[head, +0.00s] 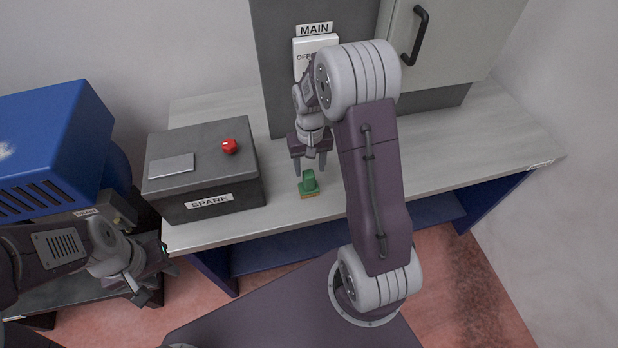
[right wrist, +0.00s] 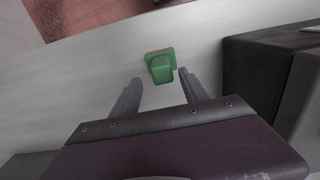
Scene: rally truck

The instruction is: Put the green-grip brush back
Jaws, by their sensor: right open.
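The green-grip brush (head: 309,183) stands on the pale bench top, close to its front edge. Its green grip points up and a thin tan base shows under it. My right gripper (head: 313,166) is open just above and behind the brush, with nothing between its fingers. In the right wrist view the brush (right wrist: 160,65) lies just past the fingertips of the gripper (right wrist: 158,75), roughly centred between them and apart from them. My left gripper (head: 155,283) is low at the left, away from the bench top; I cannot tell whether it is open or shut.
A dark grey box marked SPARE with a red button (head: 203,168) stands left of the brush. A MAIN switch panel (head: 314,45) and a cabinet door with a black handle (head: 440,40) are behind. A blue machine (head: 50,140) is at left. The bench right of my arm is clear.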

